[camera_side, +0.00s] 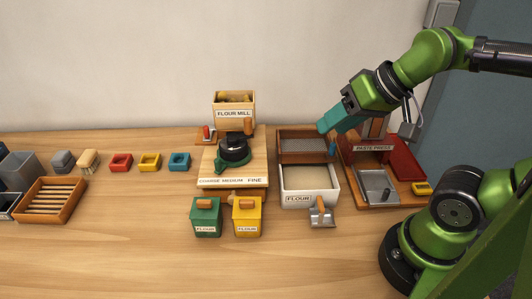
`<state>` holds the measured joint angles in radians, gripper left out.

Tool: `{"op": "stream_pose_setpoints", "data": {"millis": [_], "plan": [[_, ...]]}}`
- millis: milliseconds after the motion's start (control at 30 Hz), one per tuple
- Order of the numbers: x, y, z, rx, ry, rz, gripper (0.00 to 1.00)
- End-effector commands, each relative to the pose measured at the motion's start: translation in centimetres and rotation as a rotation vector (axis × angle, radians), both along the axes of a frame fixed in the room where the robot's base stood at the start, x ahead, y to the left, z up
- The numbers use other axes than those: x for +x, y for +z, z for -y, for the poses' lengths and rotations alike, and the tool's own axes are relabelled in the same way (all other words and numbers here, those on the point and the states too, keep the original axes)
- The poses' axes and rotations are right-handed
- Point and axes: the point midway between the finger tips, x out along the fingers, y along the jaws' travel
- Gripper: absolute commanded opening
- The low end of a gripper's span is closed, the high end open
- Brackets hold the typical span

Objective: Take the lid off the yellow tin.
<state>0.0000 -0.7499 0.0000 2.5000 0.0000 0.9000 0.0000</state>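The yellow tin (247,220) stands upright at the front of the table, below the mill board, with a "FLOUR" label on its front. Its yellow lid (247,204) is on top and has a brown wooden handle. A green tin (206,221) of the same shape, also lidded, stands close on its left. My gripper (325,127) is up at the right, above the sieve box and far from the yellow tin. Its teal fingers point down and left. Whether they are open or shut is too small to tell.
The flour mill (234,150) stands behind the tins. The white flour box (309,190) with a metal scoop (321,217) lies to the right, beside the paste press (375,185). A slatted wooden crate (50,200) is at the left. The table front is clear.

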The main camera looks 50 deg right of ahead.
Motion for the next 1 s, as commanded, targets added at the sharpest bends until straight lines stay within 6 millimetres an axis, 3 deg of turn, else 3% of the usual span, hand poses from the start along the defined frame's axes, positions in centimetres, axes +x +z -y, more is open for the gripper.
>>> {"op": "stream_pose_setpoints", "data": {"millis": [233,367,567,900,1000], "plan": [[0.0,0.0,-0.1,0.0,0.002,0.0,0.44],[0.4,-0.9,-1.1,-0.003,0.047,-0.048,0.44],[3.9,-1.0,-5.3,-0.102,0.272,-0.188,0.44],[9.6,-1.5,-14.4,-0.419,0.871,-0.425,0.44],[10.4,-0.8,-15.3,-0.478,0.982,-0.451,0.44]]}}
